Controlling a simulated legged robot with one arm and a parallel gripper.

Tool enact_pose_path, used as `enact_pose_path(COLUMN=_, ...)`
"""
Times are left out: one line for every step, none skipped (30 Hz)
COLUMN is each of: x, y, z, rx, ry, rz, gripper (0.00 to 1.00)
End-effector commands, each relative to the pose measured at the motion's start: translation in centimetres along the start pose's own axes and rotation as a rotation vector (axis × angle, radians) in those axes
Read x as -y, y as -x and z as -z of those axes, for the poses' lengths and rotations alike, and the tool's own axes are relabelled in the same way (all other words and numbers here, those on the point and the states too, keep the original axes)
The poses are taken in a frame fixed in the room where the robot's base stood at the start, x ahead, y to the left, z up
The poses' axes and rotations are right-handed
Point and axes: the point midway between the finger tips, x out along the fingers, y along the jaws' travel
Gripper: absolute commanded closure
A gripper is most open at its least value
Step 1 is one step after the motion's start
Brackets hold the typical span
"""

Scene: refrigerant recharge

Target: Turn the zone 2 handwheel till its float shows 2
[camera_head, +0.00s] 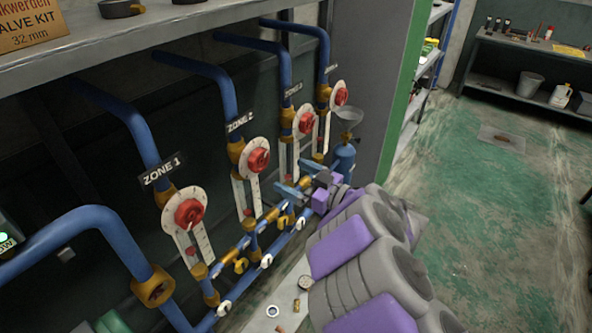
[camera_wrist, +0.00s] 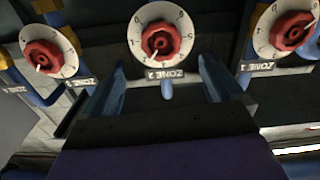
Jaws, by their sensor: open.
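The zone 2 handwheel (camera_head: 257,160) is a red knob on a white round dial, second from the left in the head view. Its label (camera_head: 240,122) is above it. A white scale with a small red float (camera_head: 248,212) hangs below it; the reading is too small to tell. My gripper (camera_head: 292,180) is open and empty, to the right of this wheel in the picture. In the wrist view, upside down, a red handwheel (camera_wrist: 161,40) appears centred beyond my spread fingers (camera_wrist: 160,68). Its label (camera_wrist: 165,75) seems to read zone 2. The fingers do not appear to touch it.
The zone 1 handwheel (camera_head: 189,213) is to the left, with the zone 3 handwheel (camera_head: 306,123) and another wheel (camera_head: 341,96) to the right. Blue pipes and brass fittings run below. A shelf (camera_head: 160,28) overhangs the row.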

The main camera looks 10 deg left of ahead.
Motion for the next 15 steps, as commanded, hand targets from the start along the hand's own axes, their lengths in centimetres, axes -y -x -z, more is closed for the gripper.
enact_pose_path(x=0.1, y=0.0, z=0.0, rx=0.001, ry=-0.039, rz=0.001, gripper=0.06)
enact_pose_path(x=0.1, y=0.0, z=0.0, rx=0.001, ry=-0.056, rz=0.001, gripper=0.06)
enact_pose_path(x=0.1, y=0.0, z=-0.1, rx=0.001, ry=-0.071, rz=0.002, gripper=0.06)
enact_pose_path(x=0.1, y=-0.1, z=-0.1, rx=0.001, ry=-0.078, rz=0.002, gripper=0.06)
enact_pose_path(x=0.1, y=-0.2, z=-0.2, rx=0.001, ry=-0.08, rz=0.002, gripper=0.06)
enact_pose_path(x=0.1, y=-0.4, z=-0.2, rx=0.001, ry=-0.081, rz=0.002, gripper=0.06)
enact_pose_path(x=0.1, y=-0.6, z=-0.3, rx=0.001, ry=-0.08, rz=0.002, gripper=0.06)
enact_pose_path(x=0.1, y=-0.8, z=-0.3, rx=0.001, ry=-0.079, rz=0.003, gripper=0.06)
enact_pose_path(x=0.2, y=-1.1, z=-0.3, rx=0.0, ry=-0.079, rz=0.003, gripper=0.06)
enact_pose_path(x=0.2, y=-1.4, z=-0.3, rx=-0.001, ry=-0.078, rz=0.004, gripper=0.06)
enact_pose_path(x=0.2, y=-1.7, z=-0.2, rx=-0.002, ry=-0.078, rz=0.006, gripper=0.06)
enact_pose_path(x=0.3, y=-2.2, z=-0.2, rx=-0.004, ry=-0.077, rz=0.006, gripper=0.06)
enact_pose_path(x=0.3, y=-2.5, z=-0.2, rx=-0.004, ry=-0.077, rz=0.007, gripper=0.06)
enact_pose_path(x=0.2, y=-2.8, z=-0.3, rx=-0.003, ry=-0.076, rz=0.006, gripper=0.06)
enact_pose_path(x=0.2, y=-3.2, z=-0.3, rx=-0.002, ry=-0.076, rz=0.004, gripper=0.06)
